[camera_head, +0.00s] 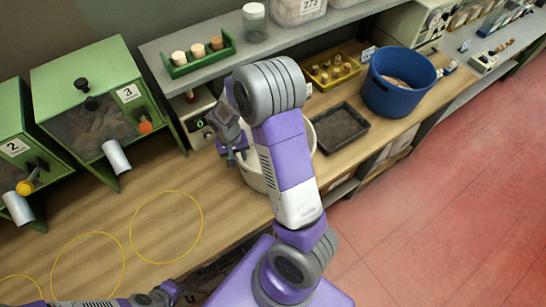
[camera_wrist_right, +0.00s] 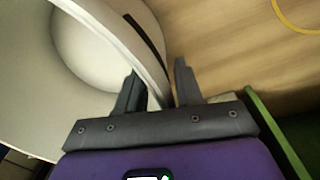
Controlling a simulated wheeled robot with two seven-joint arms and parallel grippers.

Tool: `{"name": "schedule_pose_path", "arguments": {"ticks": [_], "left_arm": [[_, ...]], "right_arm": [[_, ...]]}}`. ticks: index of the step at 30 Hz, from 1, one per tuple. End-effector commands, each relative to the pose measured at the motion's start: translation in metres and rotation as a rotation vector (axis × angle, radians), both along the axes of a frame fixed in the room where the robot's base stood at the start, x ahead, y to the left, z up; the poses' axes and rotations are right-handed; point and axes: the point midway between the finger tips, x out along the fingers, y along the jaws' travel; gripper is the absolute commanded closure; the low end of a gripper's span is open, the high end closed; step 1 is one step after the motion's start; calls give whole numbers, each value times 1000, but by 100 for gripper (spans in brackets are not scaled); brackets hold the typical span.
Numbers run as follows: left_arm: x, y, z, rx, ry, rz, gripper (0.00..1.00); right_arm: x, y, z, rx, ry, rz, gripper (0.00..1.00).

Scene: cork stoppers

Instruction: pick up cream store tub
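The cream tub (camera_head: 252,181) stands on the wooden counter in the middle of the head view, largely hidden behind my right arm. My right gripper (camera_head: 233,150) is at its far left rim. In the right wrist view the tub (camera_wrist_right: 25,60) fills the upper left. There my right gripper (camera_wrist_right: 160,85) is open, with the tub's wall between its fingers and a gap visible beside the outer finger. My left gripper (camera_head: 168,291) is low at the bottom left of the head view, away from the tub; its fingers are too unclear to judge.
A black tray (camera_head: 340,128) and a blue tub (camera_head: 398,84) stand right of the cream tub. A yellow tray of corks (camera_head: 331,72) is behind. Green dispensers (camera_head: 90,90) stand at left. A grey shelf (camera_head: 205,74) overhangs. The counter with yellow circles (camera_head: 167,227) is clear.

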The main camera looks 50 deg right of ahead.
Motion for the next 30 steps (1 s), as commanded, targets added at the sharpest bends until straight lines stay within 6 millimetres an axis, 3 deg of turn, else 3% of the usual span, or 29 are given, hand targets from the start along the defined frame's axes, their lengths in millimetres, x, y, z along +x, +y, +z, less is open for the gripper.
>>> {"name": "schedule_pose_path", "arguments": {"ticks": [1, 7, 30], "left_arm": [[0, 0, 0, 0, 0, 0, 100], [0, 0, 0, 0, 0, 0, 100], [0, 0, 0, 0, 0, 0, 100]], "right_arm": [[0, 0, 0, 0, 0, 0, 72], [0, 0, 0, 0, 0, 0, 100], [0, 0, 1, 0, 0, 1, 100]]}}
